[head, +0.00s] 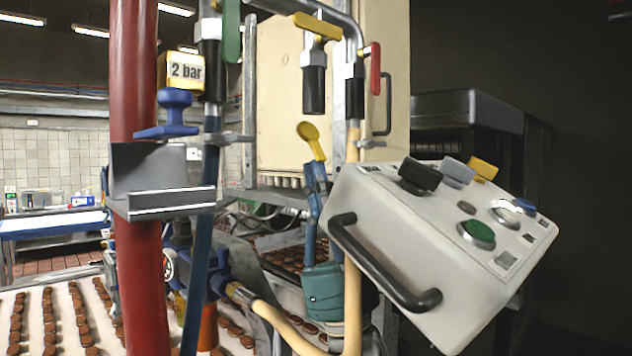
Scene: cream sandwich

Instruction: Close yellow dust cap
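The yellow dust cap (309,133) is a small round disc with a narrow stem, near the middle of the head view. It is tilted and lies just below the black lower end of the middle pipe fitting (314,90), with a gap between them. My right gripper (316,170), with blue fingers and a teal body, points up from below. Its fingers look close together around the lower end of the cap's stem. The beige hose partly hides its body. My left gripper is not seen.
A yellow valve handle (317,26) tops the fitting. A beige hose (353,220) and red-handled valve (376,70) stand close to the right. A tilted control box (425,235) juts out in front. A red pipe (136,260) and blue hose (200,240) stand left.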

